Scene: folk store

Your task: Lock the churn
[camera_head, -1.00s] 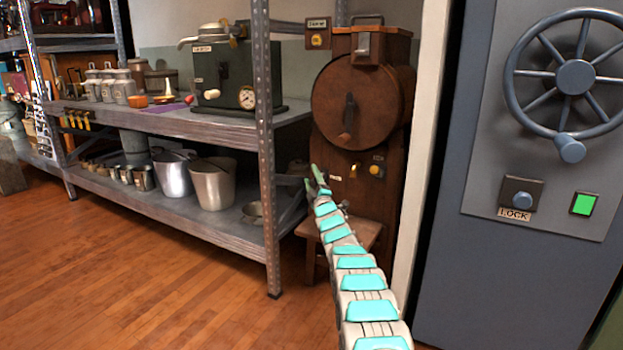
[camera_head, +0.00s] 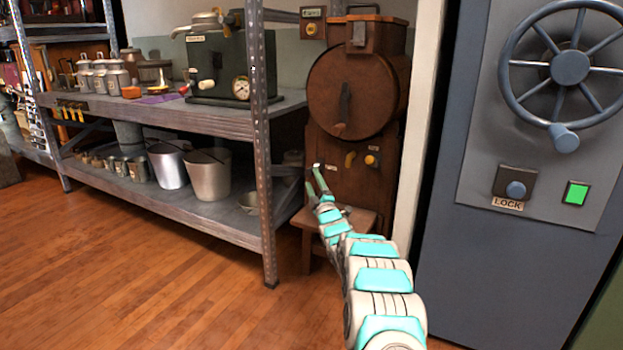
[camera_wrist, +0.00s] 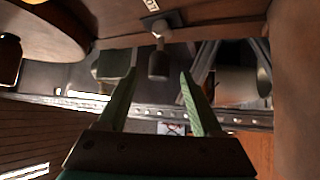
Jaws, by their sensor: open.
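My gripper (camera_head: 319,166) is open and empty, in front of the stand and left of these controls.
A metal shelf (camera_head: 170,118) with pots and a dark gauge box (camera_head: 216,70) stands left. Its upright post (camera_head: 262,150) is near my arm. A grey cabinet (camera_head: 470,245) with a wheel and a LOCK button (camera_head: 515,188) stands right. The wooden floor in front is clear.

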